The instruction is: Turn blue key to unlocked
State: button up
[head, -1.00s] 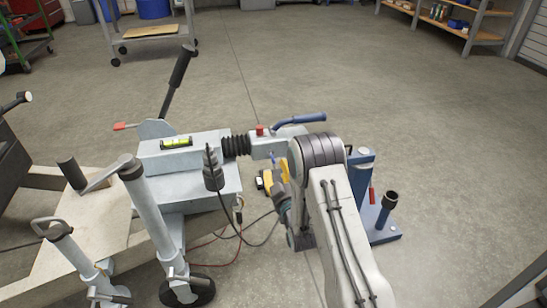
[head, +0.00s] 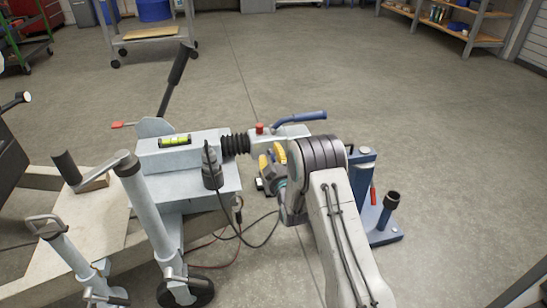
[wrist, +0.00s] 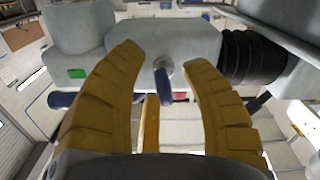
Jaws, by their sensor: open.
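The blue key (wrist: 166,92) sits in a round metal lock (wrist: 163,67) on the side of the grey coupling head. In the wrist view it stands between the two yellow fingers of my gripper (wrist: 162,60). The fingers are spread on either side of the key, with a visible gap to each. In the head view my gripper (head: 271,168) is beside the coupling head (head: 290,134), under its blue handle (head: 300,117). The key is hidden there behind my gripper.
A black rubber bellows (head: 236,144) joins the coupling to the drawbar box with a spirit level (head: 175,141). A blue stand (head: 385,220) is to the right. Cables hang below the plug (head: 212,172).

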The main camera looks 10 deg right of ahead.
jog(key=shift+o, duration=0.2)
grip_shut()
dwell(0.4)
